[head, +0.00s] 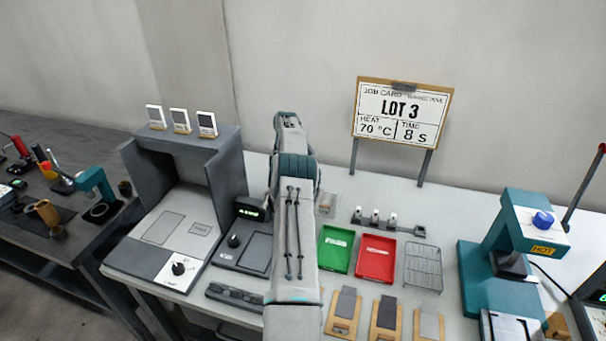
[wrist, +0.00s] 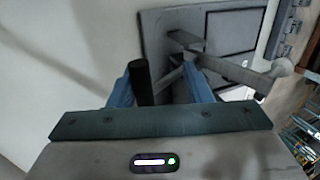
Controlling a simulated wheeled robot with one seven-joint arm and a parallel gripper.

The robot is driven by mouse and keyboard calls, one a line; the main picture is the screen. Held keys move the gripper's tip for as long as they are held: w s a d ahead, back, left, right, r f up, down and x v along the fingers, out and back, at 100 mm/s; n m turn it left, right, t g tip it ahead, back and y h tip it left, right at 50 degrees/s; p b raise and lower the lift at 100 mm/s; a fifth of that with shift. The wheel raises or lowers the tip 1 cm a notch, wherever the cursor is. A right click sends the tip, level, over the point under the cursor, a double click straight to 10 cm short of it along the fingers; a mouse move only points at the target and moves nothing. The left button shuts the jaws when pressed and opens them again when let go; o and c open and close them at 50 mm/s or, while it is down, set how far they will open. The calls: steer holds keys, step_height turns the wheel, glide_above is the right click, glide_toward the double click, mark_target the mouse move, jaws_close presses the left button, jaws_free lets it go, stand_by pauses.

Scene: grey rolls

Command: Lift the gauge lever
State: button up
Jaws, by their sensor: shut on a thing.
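The gauge (head: 257,252) is a dark grey unit with a flat plate and a small green-lit display, just left of my arm in the head view. In the wrist view its grey base (wrist: 160,30) lies beyond my fingers. My gripper (wrist: 160,82) has its two blue fingers closed around the gauge lever, whose dark round grip (wrist: 140,82) shows by the left finger. A grey bar runs between the fingers toward the base. My arm hides the gripper and lever in the head view, so the lever's height is hard to tell.
A grey hooded machine (head: 170,235) stands left of the gauge. Right of my arm are a green tray (head: 335,250), a red tray (head: 376,258), a wire rack (head: 423,266) and a teal press (head: 515,245). A job card (head: 400,112) stands behind.

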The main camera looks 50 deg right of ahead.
steer(key=s+d+r+b, duration=0.3)
steer(key=s+r+b, duration=0.1)
steer(key=s+r, duration=0.6)
steer(key=shift+s+r, duration=0.35)
steer(key=shift+s, duration=0.3)
